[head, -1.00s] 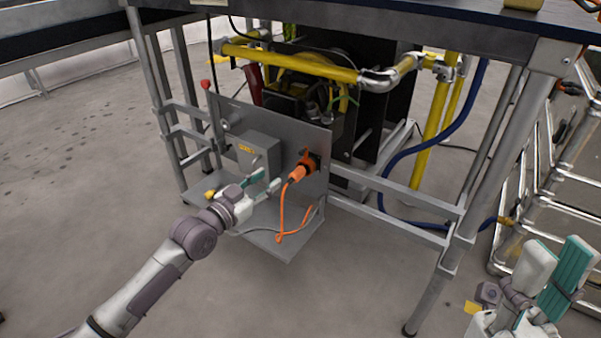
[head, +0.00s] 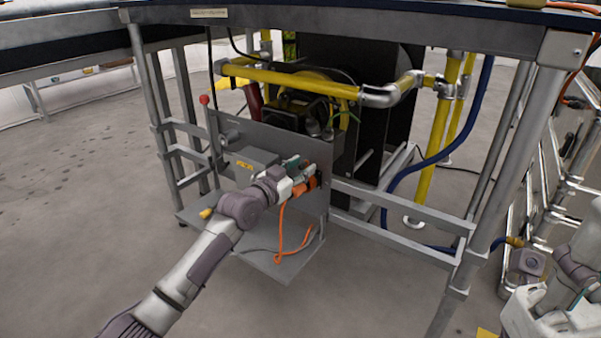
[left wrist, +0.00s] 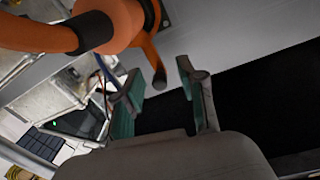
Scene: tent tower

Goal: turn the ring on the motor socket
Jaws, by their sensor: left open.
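The motor socket with its orange ring (head: 312,181) sits on the upright grey panel (head: 250,130) under the bench. An orange plug with an orange cable (head: 281,230) is in it. My left gripper (head: 300,172) is open at the socket and partly hides it. In the left wrist view the orange plug and ring (left wrist: 118,22) fill the upper left. A short dark-tipped orange lever (left wrist: 152,62) reaches down from the ring towards the gap between the open fingers of my left gripper (left wrist: 160,85). I cannot tell whether they touch. My right gripper (head: 555,300) is partly cut off at the lower right.
A grey box (head: 250,165) is on the panel left of the socket. Yellow pipes (head: 290,78) run above and a blue hose (head: 440,155) hangs to the right. The bench's metal legs and rails (head: 400,208) stand close by. Open floor lies in front.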

